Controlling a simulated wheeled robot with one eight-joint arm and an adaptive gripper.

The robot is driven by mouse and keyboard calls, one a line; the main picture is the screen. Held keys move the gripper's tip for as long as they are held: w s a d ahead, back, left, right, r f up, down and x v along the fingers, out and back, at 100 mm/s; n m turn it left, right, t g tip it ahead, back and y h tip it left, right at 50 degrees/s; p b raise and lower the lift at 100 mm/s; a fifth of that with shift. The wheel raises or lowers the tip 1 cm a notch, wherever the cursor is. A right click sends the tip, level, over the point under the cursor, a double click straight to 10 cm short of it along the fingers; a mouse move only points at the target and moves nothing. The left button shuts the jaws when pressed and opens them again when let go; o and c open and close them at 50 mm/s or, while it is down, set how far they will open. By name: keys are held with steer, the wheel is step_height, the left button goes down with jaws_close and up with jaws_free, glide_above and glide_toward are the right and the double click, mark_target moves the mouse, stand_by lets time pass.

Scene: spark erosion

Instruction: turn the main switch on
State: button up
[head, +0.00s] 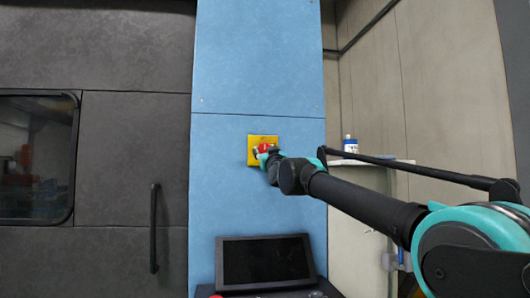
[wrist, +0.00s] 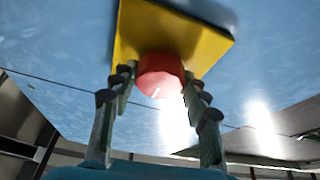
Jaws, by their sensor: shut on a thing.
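The main switch is a red knob (wrist: 160,74) on a yellow square plate (wrist: 172,32) fixed to a blue panel. In the head view the yellow plate (head: 255,141) sits at mid-height on the panel, and part of the red knob (head: 264,148) shows past my gripper (head: 267,155). In the wrist view my gripper's fingers (wrist: 158,84) stand on both sides of the red knob, shut on it. A pale mark shows on the knob's face. The knob's exact turn position cannot be told.
A dark screen (head: 266,261) juts out below the plate. To the left is a dark door with a vertical handle (head: 154,228) and a window (head: 36,157). To the right, a bottle (head: 350,144) stands on a pale shelf (head: 398,162) behind my arm.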

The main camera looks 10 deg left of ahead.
steer(key=shift+m+h, duration=0.3)
steer(key=shift+m, duration=0.4)
steer(key=m+h, duration=0.1)
steer(key=m, duration=0.2)
steer(key=m+t+h, duration=0.1)
steer(key=m+h, duration=0.1)
steer(key=shift+a+m, duration=0.15)
steer(key=shift+m, duration=0.25)
steer(key=m+h, duration=0.1)
steer(key=m, duration=0.2)
steer(key=m+h, duration=0.2)
steer(key=m, duration=0.1)
steer(key=m+g+h, duration=0.1)
steer(key=m, duration=0.2)
steer(key=m+h, duration=0.1)
steer(key=m, duration=0.1)
steer(key=shift+m+g, duration=0.4)
steer(key=shift+r+m+g+h, duration=0.1)
steer(key=shift+m+g+h, duration=0.25)
steer(key=shift+m, duration=0.75)
steer(key=shift+m+g+h, duration=0.15)
steer(key=shift+m+g, duration=0.3)
steer(key=shift+m, duration=0.65)
steer(key=o, duration=1.2)
steer(key=shift+c, duration=0.2)
